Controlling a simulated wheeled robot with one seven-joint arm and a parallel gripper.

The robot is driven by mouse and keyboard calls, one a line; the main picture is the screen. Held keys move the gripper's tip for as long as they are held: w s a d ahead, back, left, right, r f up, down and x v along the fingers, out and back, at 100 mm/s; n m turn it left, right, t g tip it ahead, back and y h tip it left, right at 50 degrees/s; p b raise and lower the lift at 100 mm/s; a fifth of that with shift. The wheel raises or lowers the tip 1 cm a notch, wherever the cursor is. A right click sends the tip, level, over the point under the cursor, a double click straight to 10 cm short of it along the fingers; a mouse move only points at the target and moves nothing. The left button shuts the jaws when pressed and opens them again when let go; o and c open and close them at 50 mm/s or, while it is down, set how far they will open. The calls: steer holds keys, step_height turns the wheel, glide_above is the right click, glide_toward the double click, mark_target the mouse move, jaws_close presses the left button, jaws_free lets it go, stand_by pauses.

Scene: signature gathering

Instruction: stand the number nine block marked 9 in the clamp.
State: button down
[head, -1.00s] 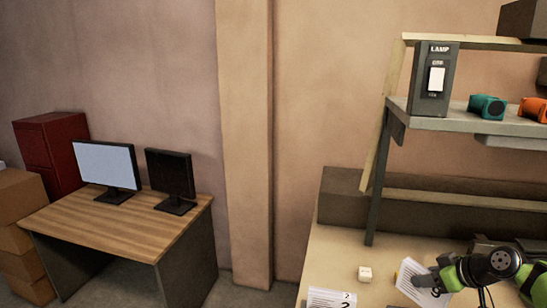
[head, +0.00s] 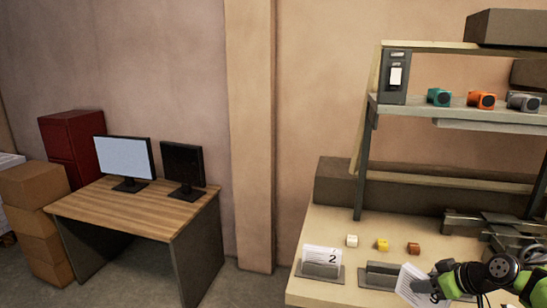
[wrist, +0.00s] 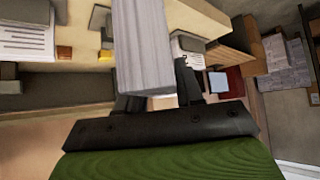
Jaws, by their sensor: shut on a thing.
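My gripper (head: 432,287) is at the bottom right of the head view, shut on a white paper-like block (head: 412,281) with printed lines and a dark mark partly covered by the jaw; I cannot read it surely as 9. The held block (wrist: 143,50) fills the upper middle of the wrist view, between the jaws. It is tilted in the head view, above the bench. A grey slotted holder (head: 380,278) stands beside it to the left. A dark metal device (head: 490,222) stands at the right, partly hidden by my arm. I cannot tell which of these is the clamp.
A block marked 2 (head: 321,256) stands in another grey holder (head: 319,273) on the bench (head: 335,225). White (head: 352,240), yellow (head: 382,244) and brown (head: 413,248) small cubes lie behind the holders. A shelf (head: 450,115) overhangs the back.

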steer(key=shift+w+a+f, duration=0.65)
steer(key=shift+a+f, duration=0.05)
steer(key=s+a+f+m+h, duration=0.2)
steer(key=s+a+f+m, duration=0.1)
steer(key=a+f, duration=0.5)
steer(key=s+a+f+m+t+h, duration=0.1)
steer(key=s+a+f+m+h, duration=0.1)
steer(key=a+f, duration=0.6)
steer(key=s+a, duration=0.1)
steer(key=a, duration=0.5)
steer(key=shift+f+m, duration=0.2)
steer(key=shift+m, duration=0.2)
steer(key=shift+d, duration=0.15)
steer(key=s+f+b, duration=0.1)
steer(key=s+f, duration=0.2)
steer(key=f, duration=0.3)
steer(key=shift+s+b, duration=0.25)
steer(key=shift+b, duration=0.15)
steer(key=shift+f, duration=0.1)
